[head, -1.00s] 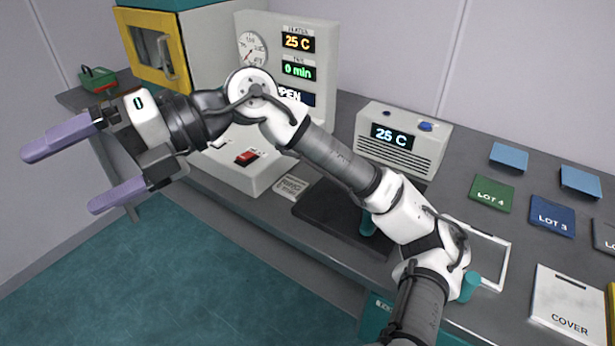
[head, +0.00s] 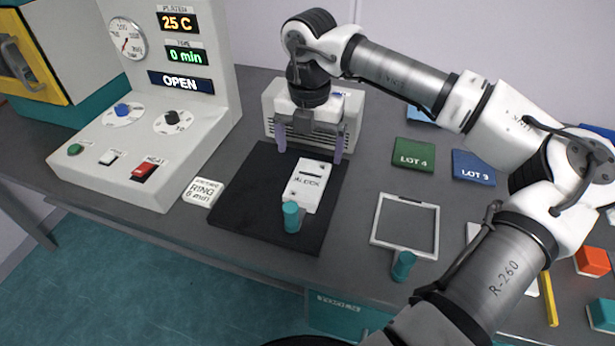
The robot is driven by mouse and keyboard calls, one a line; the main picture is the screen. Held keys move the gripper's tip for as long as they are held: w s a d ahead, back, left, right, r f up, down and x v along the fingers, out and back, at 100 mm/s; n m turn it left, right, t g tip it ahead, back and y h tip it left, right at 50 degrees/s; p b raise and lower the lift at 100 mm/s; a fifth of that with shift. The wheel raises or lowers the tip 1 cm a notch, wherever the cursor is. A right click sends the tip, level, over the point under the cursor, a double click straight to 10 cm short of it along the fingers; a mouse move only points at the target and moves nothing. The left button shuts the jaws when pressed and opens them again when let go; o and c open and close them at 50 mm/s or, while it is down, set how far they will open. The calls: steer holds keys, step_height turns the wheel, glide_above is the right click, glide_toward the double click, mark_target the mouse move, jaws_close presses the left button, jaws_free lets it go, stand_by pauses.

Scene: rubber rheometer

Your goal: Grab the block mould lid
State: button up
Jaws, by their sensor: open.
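The block mould lid (head: 307,183) is a white plate marked BLOCK with a teal cylindrical handle (head: 291,217) at its near end. It lies on the black mat (head: 247,212) in front of the grey unit. My gripper (head: 310,152) points downward just behind the lid, with its two purple fingers apart and nothing between them. The fingers appear to be over the far part of the mat. The exact height of the fingertips above the mat cannot be told.
A white frame (head: 374,220) with a teal handle (head: 403,266) lies right of the mat. A control panel (head: 145,150) stands left, with a RING card (head: 202,192) beside the mat. LOT 4 (head: 414,155) and LOT 3 (head: 474,167) sheets lie behind right. The grey unit (head: 271,103) stands behind my gripper.

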mark_target(308, 179)
steer(key=shift+s+a+f+p, duration=0.1)
steer(key=shift+f+p, duration=0.55)
steer(key=shift+f, duration=1.3)
steer(key=shift+a+f+p, duration=0.1)
steer(key=shift+f+p, duration=0.5)
steer(key=shift+f, duration=1.3)
steer(key=c, duration=1.2)
steer(key=shift+c, duration=0.4)
steer(key=shift+r, duration=0.1)
